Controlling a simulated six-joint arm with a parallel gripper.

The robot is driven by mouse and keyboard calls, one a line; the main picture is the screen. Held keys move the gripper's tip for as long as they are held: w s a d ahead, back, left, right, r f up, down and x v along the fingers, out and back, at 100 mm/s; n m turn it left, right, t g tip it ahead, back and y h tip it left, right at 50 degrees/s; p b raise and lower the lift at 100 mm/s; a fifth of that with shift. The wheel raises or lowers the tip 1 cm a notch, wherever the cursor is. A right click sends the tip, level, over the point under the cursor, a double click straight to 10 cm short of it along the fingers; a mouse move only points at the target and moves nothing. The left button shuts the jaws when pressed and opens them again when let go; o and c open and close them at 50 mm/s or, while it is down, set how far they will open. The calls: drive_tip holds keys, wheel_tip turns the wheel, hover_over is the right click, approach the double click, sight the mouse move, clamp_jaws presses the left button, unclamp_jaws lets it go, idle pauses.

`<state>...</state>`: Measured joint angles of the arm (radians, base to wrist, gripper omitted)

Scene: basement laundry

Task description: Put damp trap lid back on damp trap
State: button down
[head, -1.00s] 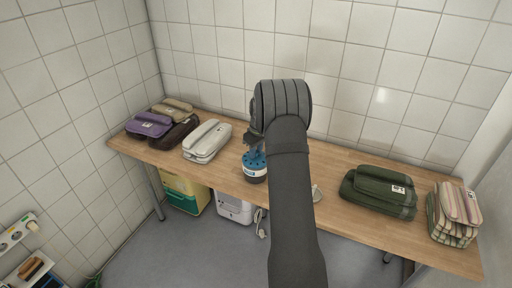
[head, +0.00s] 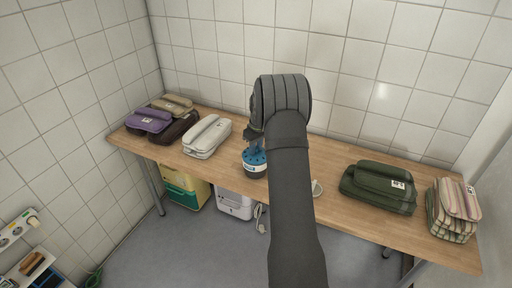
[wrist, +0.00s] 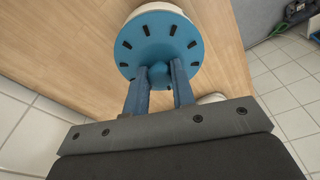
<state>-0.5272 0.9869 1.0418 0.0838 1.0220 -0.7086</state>
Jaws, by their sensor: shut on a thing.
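The damp trap lid (wrist: 158,42) is a round blue disc with dark slots and a blue knob in the middle. My gripper (wrist: 160,72) is shut on that knob, with one finger on each side. In the head view the lid (head: 254,156) is at the top of the damp trap (head: 255,171), a short round pot with a pale band and dark lower part. In the wrist view a white rim of the trap (wrist: 155,7) shows past the lid's far edge. I cannot tell whether the lid is fully seated. My arm hides part of the scene.
The wooden table (head: 335,219) holds a pale grey bag (head: 207,136) left of the trap. Purple (head: 148,121), brown and tan bags lie farther left. A green bag (head: 378,187) and striped cloth stack (head: 453,209) are at right. A small white thing (head: 317,188) lies right of my arm.

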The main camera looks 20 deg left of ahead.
drive_tip(key=shift+f, duration=0.45)
idle(1.1)
drive_tip(key=c, duration=1.1)
unclamp_jaws()
drive_tip(key=shift+o, duration=0.3)
drive_tip(key=o, duration=0.4)
drive_tip(key=shift+r, duration=0.1)
drive_tip(key=shift+r, duration=3.45)
drive_tip(key=shift+f, duration=0.1)
drive_tip(key=shift+f, duration=3.2)
